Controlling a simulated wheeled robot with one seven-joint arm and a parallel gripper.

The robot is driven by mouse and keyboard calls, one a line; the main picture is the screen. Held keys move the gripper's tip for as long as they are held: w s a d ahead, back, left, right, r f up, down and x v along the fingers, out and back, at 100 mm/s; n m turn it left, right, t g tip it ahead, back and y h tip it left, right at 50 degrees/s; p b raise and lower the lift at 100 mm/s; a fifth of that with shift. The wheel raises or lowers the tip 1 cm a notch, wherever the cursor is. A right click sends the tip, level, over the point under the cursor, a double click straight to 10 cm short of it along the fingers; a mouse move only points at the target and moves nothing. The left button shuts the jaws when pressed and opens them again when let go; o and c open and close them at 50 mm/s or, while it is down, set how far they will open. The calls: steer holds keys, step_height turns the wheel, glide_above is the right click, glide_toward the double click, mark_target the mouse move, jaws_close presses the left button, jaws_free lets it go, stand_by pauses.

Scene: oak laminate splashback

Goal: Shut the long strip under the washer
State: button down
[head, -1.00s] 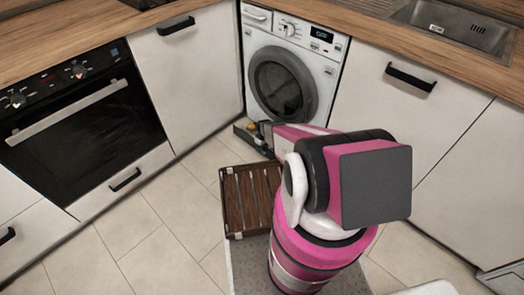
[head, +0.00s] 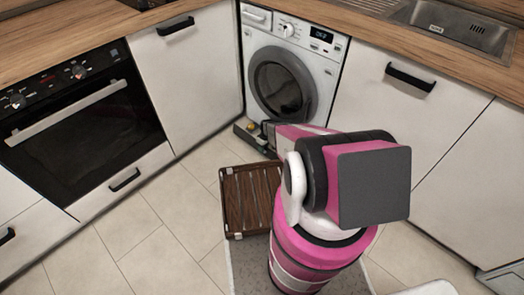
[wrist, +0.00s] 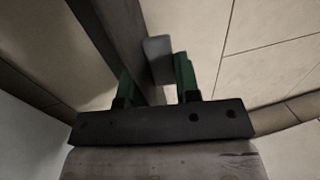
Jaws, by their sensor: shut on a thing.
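The white washer (head: 290,75) stands in the corner, its round door shut. A long dark strip (head: 245,136) juts out at floor level under its left front; its right part is hidden behind my arm. In the wrist view the strip (wrist: 116,30) runs down from the top toward my gripper (wrist: 156,80), with a pale grey block (wrist: 157,58) on its right side. My gripper's green fingers stand on either side of the strip and this block, shut on it. In the head view my arm hides most of the gripper.
A brown slatted wooden piece (head: 250,200) lies on the floor in front of the washer. An oven (head: 85,105) and white cabinet fronts (head: 190,80) stand to the left, more cabinets (head: 400,110) to the right. The tiled floor (head: 150,235) at left is clear.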

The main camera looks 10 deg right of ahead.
steer(key=shift+w+d+r, duration=0.7)
steer(key=shift+d+r, duration=0.2)
steer(key=c, duration=0.9)
jaws_free()
steer(key=shift+r, duration=0.45)
steer(key=r, duration=0.2)
steer(key=a+r, duration=0.1)
steer(key=r, duration=0.1)
steer(key=shift+s, duration=0.35)
steer(key=s+a+r, duration=0.4)
steer(key=a+r, duration=0.2)
steer(key=a, duration=0.3)
steer(key=shift+s, duration=0.4)
steer(key=shift+a, duration=0.1)
